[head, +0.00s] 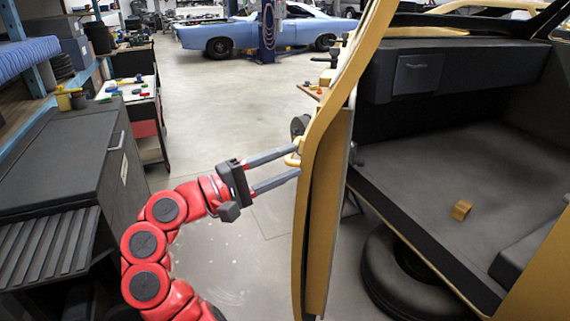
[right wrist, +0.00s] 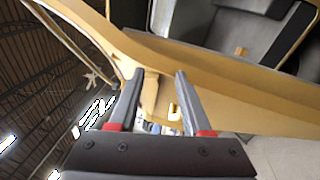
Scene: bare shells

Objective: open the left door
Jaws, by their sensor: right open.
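The yellow door (head: 313,190) stands nearly edge-on in the head view, swung out from the vehicle's cab, with the dark interior showing to its right. A small yellow handle (head: 293,158) sticks out from the door's left side. My right gripper (head: 298,163) reaches it from the left with its fingers apart, the handle between or close to the fingertips. In the right wrist view the open fingers (right wrist: 157,76) point at the yellow door (right wrist: 230,85), with a yellow handle part between them. I cannot tell whether they touch it. My left gripper is not in view.
A black tyre (head: 400,280) lies below the cab. A dark cabinet (head: 70,150) stands at the left. The floor between cabinet and door is mostly clear, and a blue car (head: 250,35) is far back.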

